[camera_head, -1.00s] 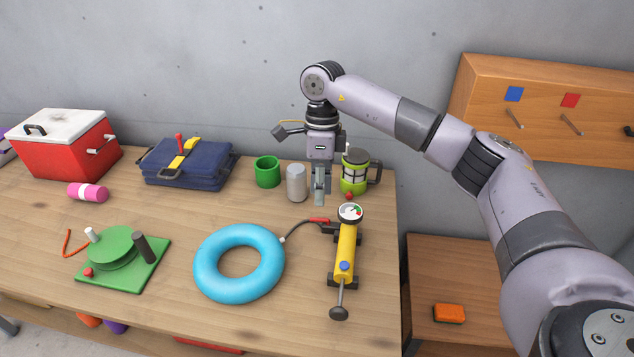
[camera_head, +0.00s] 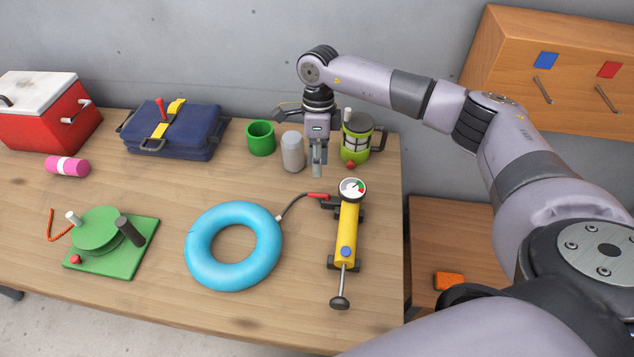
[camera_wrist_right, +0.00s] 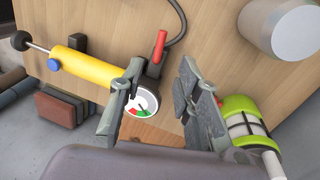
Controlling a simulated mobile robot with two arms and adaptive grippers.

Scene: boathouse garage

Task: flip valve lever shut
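The valve's red lever (camera_head: 318,195) sits at the hose end of a yellow pump (camera_head: 348,235). It points left in the head view, roughly along the dark hose. In the right wrist view the red lever (camera_wrist_right: 159,47) stands beyond the fingertips, beside the round gauge (camera_wrist_right: 142,102). My right gripper (camera_head: 317,172) points down just behind the lever and appears apart from it. In its wrist view the two fingers (camera_wrist_right: 158,100) are spread with nothing gripped, and the gauge shows between them. My left gripper is out of view.
A grey can (camera_head: 292,152), green cup (camera_head: 260,138) and lime-green press (camera_head: 357,140) stand close around my right gripper. A blue ring (camera_head: 233,284) lies left of the pump. A green winch-like board (camera_head: 135,262) is further left. Bare wood lies in front of the ring.

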